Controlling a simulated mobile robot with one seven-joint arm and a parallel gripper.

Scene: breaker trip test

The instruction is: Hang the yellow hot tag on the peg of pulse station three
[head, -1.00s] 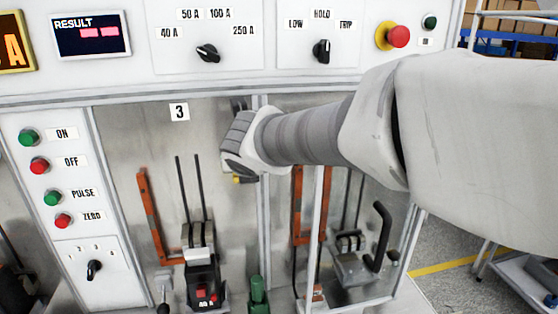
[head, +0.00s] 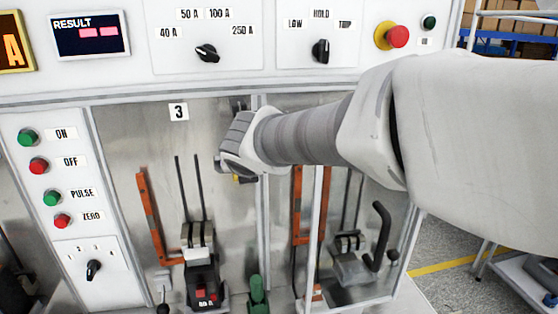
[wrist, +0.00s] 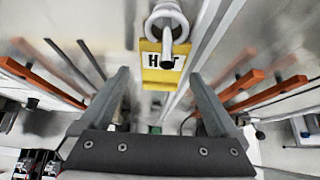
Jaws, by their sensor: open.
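The yellow HOT tag (wrist: 163,62) hangs on a round metal peg (wrist: 167,28) at the top middle of the wrist view. The peg's end sticks out in front of the tag. My gripper (wrist: 160,76) is open, its two dark fingers apart on either side below the tag, with nothing between them. In the head view my gripper end (head: 238,145) is in front of the panel, right of and below the "3" label (head: 178,112). A small yellow bit (head: 239,179) shows under it; the peg is hidden there.
A breaker (head: 201,280) stands in bay three beside an orange bar (head: 150,215). A metal post (head: 264,215) and a second bay with a black handle (head: 381,235) are to the right. Push buttons (head: 52,198) line the left panel; knobs (head: 206,53) sit above.

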